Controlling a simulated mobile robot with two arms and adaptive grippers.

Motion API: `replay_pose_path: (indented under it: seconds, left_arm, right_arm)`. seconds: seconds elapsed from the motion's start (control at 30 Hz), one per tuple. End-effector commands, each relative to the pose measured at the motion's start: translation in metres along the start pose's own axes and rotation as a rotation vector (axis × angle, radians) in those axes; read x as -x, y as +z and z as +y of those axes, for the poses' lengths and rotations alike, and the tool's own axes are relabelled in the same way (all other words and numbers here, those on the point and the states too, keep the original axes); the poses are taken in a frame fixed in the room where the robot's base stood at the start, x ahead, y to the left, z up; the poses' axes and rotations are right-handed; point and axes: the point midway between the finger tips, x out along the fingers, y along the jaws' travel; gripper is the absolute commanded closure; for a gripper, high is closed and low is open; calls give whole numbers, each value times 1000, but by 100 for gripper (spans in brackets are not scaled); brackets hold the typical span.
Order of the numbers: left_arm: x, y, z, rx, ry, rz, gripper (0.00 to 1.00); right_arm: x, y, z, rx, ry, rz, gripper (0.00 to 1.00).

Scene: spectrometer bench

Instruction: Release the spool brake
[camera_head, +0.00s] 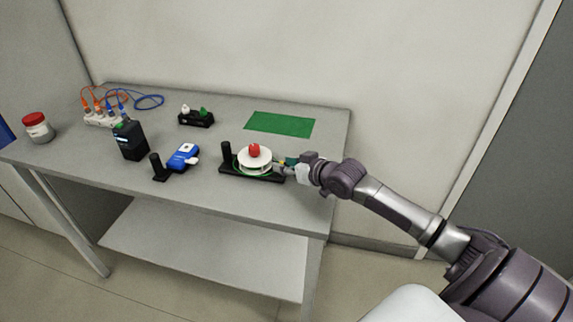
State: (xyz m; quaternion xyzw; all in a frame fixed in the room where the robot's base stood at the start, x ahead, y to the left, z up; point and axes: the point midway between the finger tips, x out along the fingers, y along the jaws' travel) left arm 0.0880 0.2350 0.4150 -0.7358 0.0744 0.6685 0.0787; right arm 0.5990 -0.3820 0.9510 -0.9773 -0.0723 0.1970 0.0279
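A white spool (244,162) with a green line around it sits on a black base (236,173) near the front right of the table. A red knob (254,150) stands on top of the spool, and a black post (226,151) rises at the base's left end. My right gripper (281,166) reaches in from the right, with its fingers at the right side of the spool. Its fingertips are small and overlap the base's right end, so I cannot tell if they touch or hold anything. No separate brake lever is clear. My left gripper is not in view.
A blue device (183,156) and a black stand (158,168) are left of the spool. A dark box (130,141), a red-capped jar (38,127) and coiled cables (149,102) stand further left. A black holder (196,119) and a green mat (280,123) lie behind.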

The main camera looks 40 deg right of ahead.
Motion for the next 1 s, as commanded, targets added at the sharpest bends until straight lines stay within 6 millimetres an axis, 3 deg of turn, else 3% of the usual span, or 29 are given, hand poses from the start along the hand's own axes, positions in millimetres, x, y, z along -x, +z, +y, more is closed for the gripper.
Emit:
replay_pose_path:
  seconds: [0.1, 0.33, 0.63, 0.77, 1.0]
  left_arm:
    - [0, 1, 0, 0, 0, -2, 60]
    - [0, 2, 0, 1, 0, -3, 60]
    - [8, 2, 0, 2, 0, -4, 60]
    - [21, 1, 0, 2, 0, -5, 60]
    - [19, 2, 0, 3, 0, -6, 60]
  right_arm:
    - [0, 0, 0, 0, 0, 0, 63]
    - [0, 0, 0, 0, 0, 0, 100]
    - [1, -4, 2, -27, -10, -21, 100]
    - [-1, -7, 5, -105, -35, -77, 100]
    - [-6, -4, 10, -241, -81, -170, 100]
